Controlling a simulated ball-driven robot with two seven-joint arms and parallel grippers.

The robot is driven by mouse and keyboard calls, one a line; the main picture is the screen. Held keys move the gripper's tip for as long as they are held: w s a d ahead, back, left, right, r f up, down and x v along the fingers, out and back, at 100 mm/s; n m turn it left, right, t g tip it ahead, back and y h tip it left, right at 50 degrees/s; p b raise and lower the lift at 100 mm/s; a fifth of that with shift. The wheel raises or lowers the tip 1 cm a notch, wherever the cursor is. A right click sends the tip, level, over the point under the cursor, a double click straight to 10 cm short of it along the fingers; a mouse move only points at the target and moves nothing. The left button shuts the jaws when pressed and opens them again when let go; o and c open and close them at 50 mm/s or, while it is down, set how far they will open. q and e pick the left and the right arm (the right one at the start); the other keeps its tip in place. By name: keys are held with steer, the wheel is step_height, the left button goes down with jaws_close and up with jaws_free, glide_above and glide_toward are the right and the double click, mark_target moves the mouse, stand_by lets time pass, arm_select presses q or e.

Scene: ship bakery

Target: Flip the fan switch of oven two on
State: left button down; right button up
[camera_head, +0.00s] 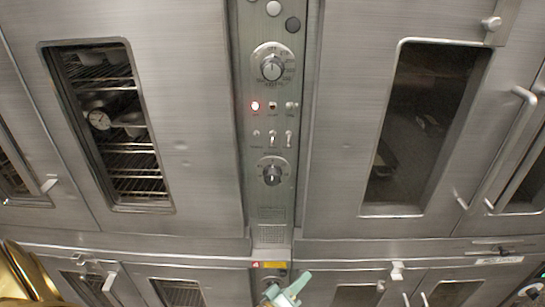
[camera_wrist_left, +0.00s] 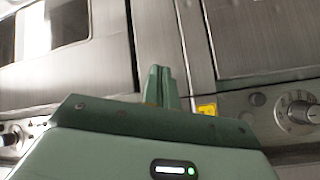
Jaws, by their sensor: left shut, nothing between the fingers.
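A narrow control panel (camera_head: 269,220) runs down between two steel oven doors in the head view. The labels are too small to read, so I cannot tell which toggle is the fan switch. My left gripper (camera_head: 290,290) is shut and empty at the bottom of the head view, below the panel and well below the toggles. Its closed fingers (camera_wrist_left: 158,85) show in the left wrist view in front of the steel front. My right gripper is out of view.
The left oven door (camera_head: 195,120) has a window onto racks with bowls and a round gauge. The right oven door (camera_head: 335,130) has a dark window, with a handle (camera_head: 515,125) standing out beyond it. A lower oven tier with a yellow label (camera_head: 274,265) lies beneath.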

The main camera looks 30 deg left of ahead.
arm_select(q)
step_height(320, 180, up, 15)
steer(key=a+n+t+y, duration=0.1)
steer(key=n+t+y, duration=0.3)
steer(key=n, duration=0.6)
steer(key=n+y, duration=1.4)
steer(key=n, duration=0.8)
glide_toward(272, 141)
step_height(272, 141, down, 4)
steer(key=s, duration=0.1)
steer(key=shift+s+d+p, duration=0.25)
steer(key=shift+d+p, duration=0.1)
steer(key=p+x, duration=0.3)
steer(key=x, duration=0.6)
steer(key=shift+d, duration=0.15)
steer(key=shift+w+a+r, duration=0.25)
steer(key=shift+w+r, duration=0.1)
steer(key=shift+w, duration=0.05)
